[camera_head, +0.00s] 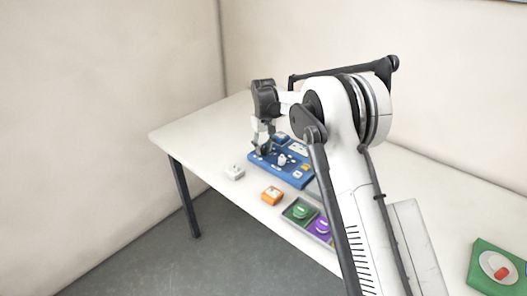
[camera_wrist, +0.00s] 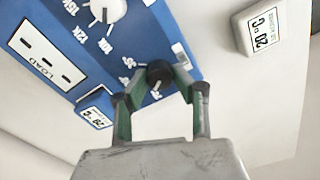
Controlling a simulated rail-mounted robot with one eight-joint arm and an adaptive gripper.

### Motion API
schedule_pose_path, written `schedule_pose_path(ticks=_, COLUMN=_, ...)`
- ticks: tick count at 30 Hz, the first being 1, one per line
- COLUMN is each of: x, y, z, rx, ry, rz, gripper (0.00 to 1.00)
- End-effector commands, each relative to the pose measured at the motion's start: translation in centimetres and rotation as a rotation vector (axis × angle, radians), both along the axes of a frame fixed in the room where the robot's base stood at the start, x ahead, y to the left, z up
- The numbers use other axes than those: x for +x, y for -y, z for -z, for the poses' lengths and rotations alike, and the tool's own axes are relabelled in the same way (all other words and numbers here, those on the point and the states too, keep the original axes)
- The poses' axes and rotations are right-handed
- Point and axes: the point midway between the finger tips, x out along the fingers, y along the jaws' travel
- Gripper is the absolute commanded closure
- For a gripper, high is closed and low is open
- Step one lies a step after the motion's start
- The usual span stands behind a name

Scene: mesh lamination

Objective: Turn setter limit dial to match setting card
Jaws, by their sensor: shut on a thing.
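A blue setter panel (camera_head: 293,176) lies on the table; it also shows in the wrist view (camera_wrist: 125,57). Its small black dial (camera_wrist: 159,74) has a pale pointer line and white printed marks at its left, partly hidden and too small to read surely. My gripper (camera_wrist: 157,80) has its green-lined fingers on either side of this dial and is shut on it. In the head view my gripper (camera_head: 263,146) is at the panel's far left end. A white card block (camera_wrist: 262,27) beside the panel carries a temperature label that seems to read 20 °C; it is apart from my gripper.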

Motion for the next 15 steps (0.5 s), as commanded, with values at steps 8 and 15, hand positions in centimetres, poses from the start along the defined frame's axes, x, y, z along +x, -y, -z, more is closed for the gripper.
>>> schedule_pose_path(ticks=8, x=-0.01, y=0.03, z=0.09, rx=0.0, ry=0.0, rz=0.16, gripper=1.0)
schedule_pose_path(ticks=15, x=0.0, y=0.02, z=0.0, rx=0.0, ry=0.0, rz=0.227, gripper=1.0)
